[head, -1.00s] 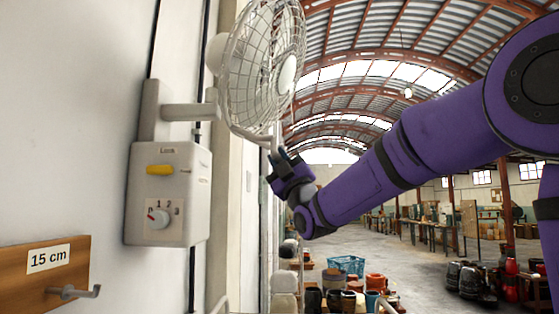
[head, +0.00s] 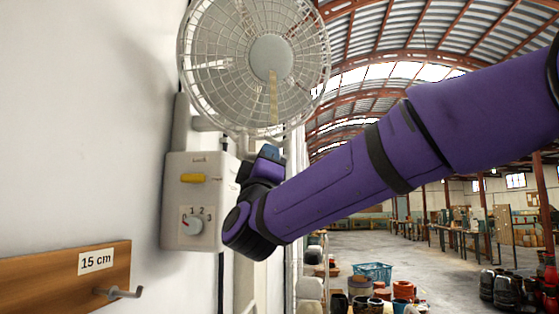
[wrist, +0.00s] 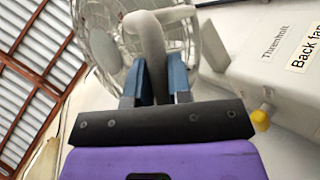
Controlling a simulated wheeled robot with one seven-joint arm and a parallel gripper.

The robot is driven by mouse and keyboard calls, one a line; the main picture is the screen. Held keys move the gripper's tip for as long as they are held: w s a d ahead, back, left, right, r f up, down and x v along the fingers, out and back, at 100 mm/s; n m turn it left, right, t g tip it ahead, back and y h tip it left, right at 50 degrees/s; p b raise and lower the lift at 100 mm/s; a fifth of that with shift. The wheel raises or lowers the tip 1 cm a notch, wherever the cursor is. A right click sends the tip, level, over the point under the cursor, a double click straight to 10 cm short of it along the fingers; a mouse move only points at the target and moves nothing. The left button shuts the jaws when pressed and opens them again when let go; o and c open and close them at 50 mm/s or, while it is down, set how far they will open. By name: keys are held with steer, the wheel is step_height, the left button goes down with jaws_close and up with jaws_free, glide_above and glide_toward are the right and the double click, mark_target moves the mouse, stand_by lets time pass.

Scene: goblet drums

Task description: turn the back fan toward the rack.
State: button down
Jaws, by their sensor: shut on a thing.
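The wall fan (head: 270,57) has a round white wire cage, now facing mostly toward the head camera. The back of its cage shows in the wrist view (wrist: 100,30), with a label reading "Back fan" (wrist: 305,48) on the housing. My gripper (head: 268,153) is just below the cage. In the wrist view, its blue fingers (wrist: 155,82) are shut on a pale curved handle (wrist: 150,42) by the cage. The grip is mostly hidden in the head view. I cannot tell which thing is the rack.
A control box (head: 196,220) below the fan has a yellow lock lever (head: 194,179) and a dial (head: 193,223) near 0. A wooden board with a hook (head: 122,292) is at lower left.

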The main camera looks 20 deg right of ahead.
steer(key=shift+s+a+m+g+h, duration=0.1)
steer(key=shift+a+m+g+h, duration=0.35)
steer(key=shift+h, duration=0.45)
steer(key=shift+a+y, duration=0.15)
steer(key=shift+y, duration=0.15)
steer(key=c, duration=1.1)
jaws_free()
steer(key=shift+o, duration=0.2)
steer(key=v, duration=1)
steer(key=shift+f, duration=0.45)
steer(key=shift+s, duration=0.1)
